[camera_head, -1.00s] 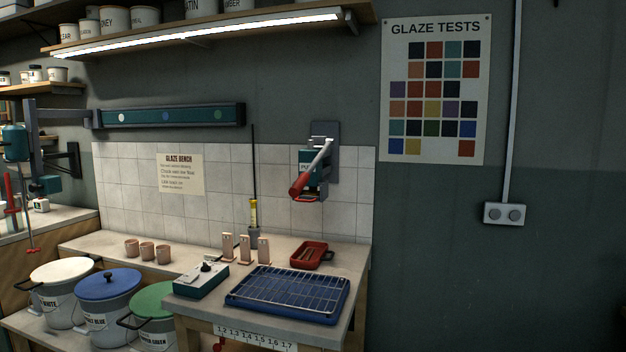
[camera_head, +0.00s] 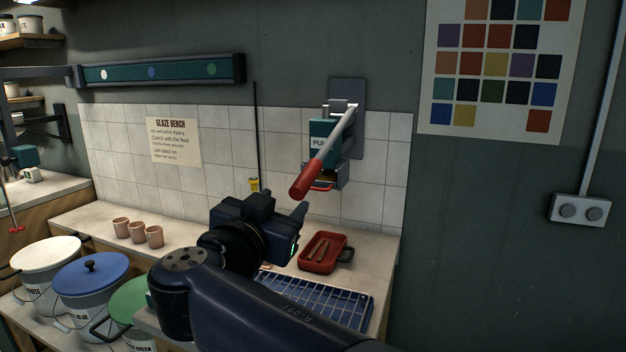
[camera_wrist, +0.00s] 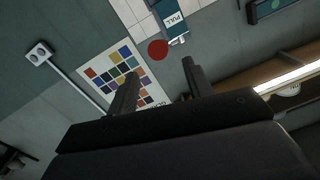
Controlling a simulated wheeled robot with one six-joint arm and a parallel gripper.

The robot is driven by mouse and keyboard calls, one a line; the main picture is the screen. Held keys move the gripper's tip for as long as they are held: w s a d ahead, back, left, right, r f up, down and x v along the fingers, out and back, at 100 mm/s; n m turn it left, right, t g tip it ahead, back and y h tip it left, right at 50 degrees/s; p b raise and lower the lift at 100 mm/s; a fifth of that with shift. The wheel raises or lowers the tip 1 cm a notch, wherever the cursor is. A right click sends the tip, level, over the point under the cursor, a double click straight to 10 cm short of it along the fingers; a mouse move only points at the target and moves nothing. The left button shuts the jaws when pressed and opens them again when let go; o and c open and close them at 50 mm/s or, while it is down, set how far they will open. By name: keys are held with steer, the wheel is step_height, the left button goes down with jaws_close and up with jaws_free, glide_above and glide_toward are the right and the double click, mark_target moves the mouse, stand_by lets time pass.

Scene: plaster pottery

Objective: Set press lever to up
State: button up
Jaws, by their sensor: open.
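The press lever (camera_head: 322,155) is a grey arm with a red grip. It slopes down and to the left from the wall-mounted press (camera_head: 321,128), a teal box with a partly readable "PU" label. My gripper (camera_head: 284,212) is in front of the bench, below and left of the red grip and apart from it. In the wrist view, my gripper's two dark fingers (camera_wrist: 158,80) are spread with nothing between them. The lever's red end (camera_wrist: 158,50) shows beyond the fingers, near the teal press box with a "PULL" label (camera_wrist: 171,20).
A red tray (camera_head: 345,252) and a blue rack tray (camera_head: 350,309) lie on the bench behind my arm. Several cups stand to the left, with lidded buckets (camera_head: 92,280) below. A glaze chart (camera_head: 500,75) hangs right of the press. The wall around the lever is tiled.

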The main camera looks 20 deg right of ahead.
mark_target(303, 185)
steer(key=p+x, duration=0.2)
steer(key=x, duration=0.8)
steer(key=shift+w+d, duration=0.1)
steer(key=shift+w, duration=0.05)
steer(key=shift+c, duration=0.6)
jaws_close()
